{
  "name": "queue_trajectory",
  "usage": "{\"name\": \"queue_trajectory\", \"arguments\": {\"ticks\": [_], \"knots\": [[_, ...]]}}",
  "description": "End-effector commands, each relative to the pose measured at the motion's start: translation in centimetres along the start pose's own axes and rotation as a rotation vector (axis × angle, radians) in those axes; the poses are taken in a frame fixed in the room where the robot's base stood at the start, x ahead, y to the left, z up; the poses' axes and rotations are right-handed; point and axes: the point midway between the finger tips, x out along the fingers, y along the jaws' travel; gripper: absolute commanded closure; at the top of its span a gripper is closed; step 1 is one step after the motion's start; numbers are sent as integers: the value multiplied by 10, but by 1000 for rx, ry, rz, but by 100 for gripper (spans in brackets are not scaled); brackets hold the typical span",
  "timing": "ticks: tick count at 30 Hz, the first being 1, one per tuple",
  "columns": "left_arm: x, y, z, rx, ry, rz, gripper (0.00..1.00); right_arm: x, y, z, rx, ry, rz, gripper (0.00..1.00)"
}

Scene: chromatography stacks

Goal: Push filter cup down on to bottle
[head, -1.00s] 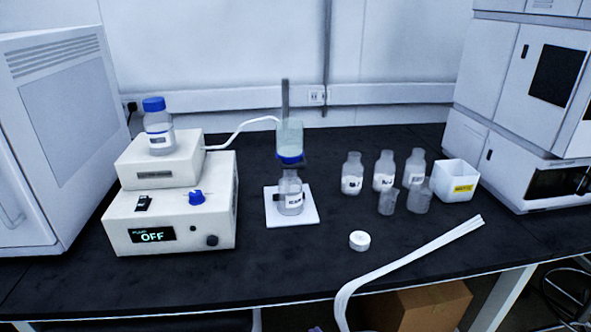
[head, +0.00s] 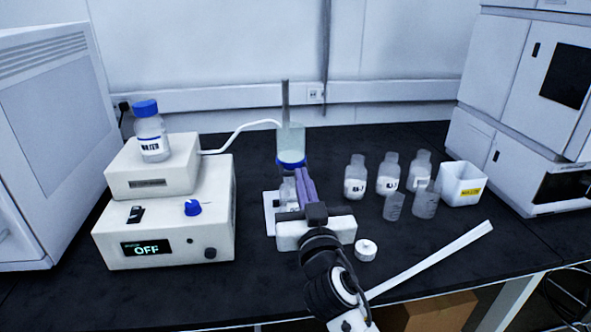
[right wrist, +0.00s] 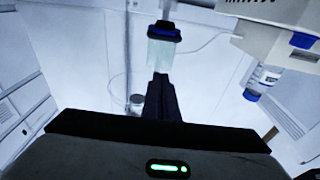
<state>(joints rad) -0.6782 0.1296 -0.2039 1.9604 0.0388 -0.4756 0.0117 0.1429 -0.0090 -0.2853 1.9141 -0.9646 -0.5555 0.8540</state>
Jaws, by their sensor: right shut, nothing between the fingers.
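The filter cup (head: 291,136) is a clear pale cup with a blue collar, upright in front of a grey stand rod. It also shows upside down in the right wrist view (right wrist: 160,52), beyond my fingertips. The bottle (head: 286,190) is below the cup on a white stand plate (head: 269,222), mostly hidden by my right gripper. My right gripper (head: 301,171) is shut and empty, its purple fingers pointing up toward the cup's blue collar, in front of the bottle. I cannot tell whether the fingertips touch the cup or how the cup meets the bottle. My left gripper is out of view.
A pump (head: 165,232) reading OFF stands left, with a blue-capped bottle (head: 152,137) on top. Several clear bottles and beakers (head: 394,207) and a white box (head: 463,184) stand right. A white cap (head: 365,250) lies close to my right gripper.

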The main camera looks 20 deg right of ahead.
Motion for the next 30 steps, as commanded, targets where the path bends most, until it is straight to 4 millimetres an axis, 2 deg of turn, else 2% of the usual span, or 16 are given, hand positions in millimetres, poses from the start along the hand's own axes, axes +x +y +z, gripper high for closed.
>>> {"name": "queue_trajectory", "arguments": {"ticks": [12, 13, 15, 18, 23, 30], "knots": [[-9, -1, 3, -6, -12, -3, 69, 87, 1, -2, -5, 1, 1, 100], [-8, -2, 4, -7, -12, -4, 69, 89, 1, 2, -4, -2, 1, 100], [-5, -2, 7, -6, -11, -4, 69, 81, 1, 20, -4, -7, 0, 100], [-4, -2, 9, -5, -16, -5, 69, 77, 1, 30, -4, -5, 0, 100], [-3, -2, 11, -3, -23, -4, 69, 73, 1, 38, -2, -2, -1, 100], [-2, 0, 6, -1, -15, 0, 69, 73, 1, 39, -2, -2, -1, 100]]}}
